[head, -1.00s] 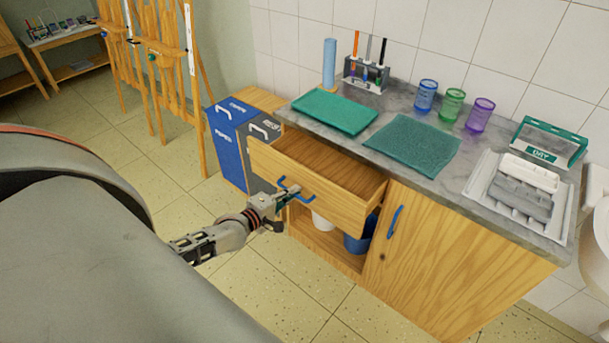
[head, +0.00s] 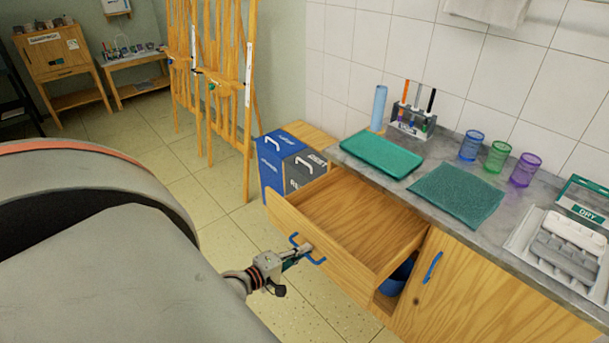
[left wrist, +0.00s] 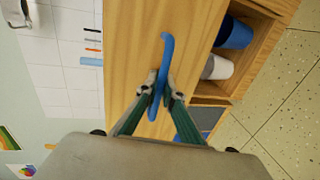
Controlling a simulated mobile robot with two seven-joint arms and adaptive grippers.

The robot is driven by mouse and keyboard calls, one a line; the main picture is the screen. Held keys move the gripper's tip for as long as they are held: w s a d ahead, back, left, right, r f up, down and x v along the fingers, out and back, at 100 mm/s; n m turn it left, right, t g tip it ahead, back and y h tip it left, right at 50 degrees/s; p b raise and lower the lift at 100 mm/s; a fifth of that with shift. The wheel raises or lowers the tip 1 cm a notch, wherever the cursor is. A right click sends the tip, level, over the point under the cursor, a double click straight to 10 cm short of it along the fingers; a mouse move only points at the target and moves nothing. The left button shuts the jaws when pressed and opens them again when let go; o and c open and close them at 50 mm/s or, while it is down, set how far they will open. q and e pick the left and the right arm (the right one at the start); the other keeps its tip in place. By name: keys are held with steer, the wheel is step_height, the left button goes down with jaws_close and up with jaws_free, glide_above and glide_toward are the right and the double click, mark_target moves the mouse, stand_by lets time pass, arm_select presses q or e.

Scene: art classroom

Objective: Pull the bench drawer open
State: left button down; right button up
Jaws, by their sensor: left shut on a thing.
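The wooden bench drawer (head: 345,254) is pulled well out from the bench in the head view, and its bare inside shows empty. Its front carries a blue bar handle (head: 317,262). My left gripper (head: 304,253) is at the handle and shut on it. In the left wrist view, the two fingers of the gripper (left wrist: 156,98) close around the blue handle (left wrist: 166,52) from both sides, against the wooden drawer front (left wrist: 126,42). My right gripper is in neither view.
A cupboard door with a blue handle (head: 432,267) is right of the drawer. Blue and grey bins (head: 271,166) stand left of the bench. The grey worktop (head: 481,226) holds a teal tray (head: 381,155), a teal cloth (head: 457,194) and coloured cups. Tiled floor lies left of the drawer.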

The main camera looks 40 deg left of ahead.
arm_select(q)
steer(key=c, duration=2.4)
jaws_free()
steer(key=shift+c, duration=0.2)
steer(key=v, duration=1.2)
steer(key=d+f+m+g, duration=0.2)
steer(key=d+m, duration=0.8)
steer(key=d, duration=0.2)
steer(key=d+f+m+g+h, duration=0.1)
steer(key=d+f+m+g, duration=0.1)
steer(key=d+m, duration=0.9)
steer(key=shift+s+d+m+g+h, duration=0.3)
steer(key=shift+s+d, duration=0.1)
steer(key=shift+d, duration=0.55)
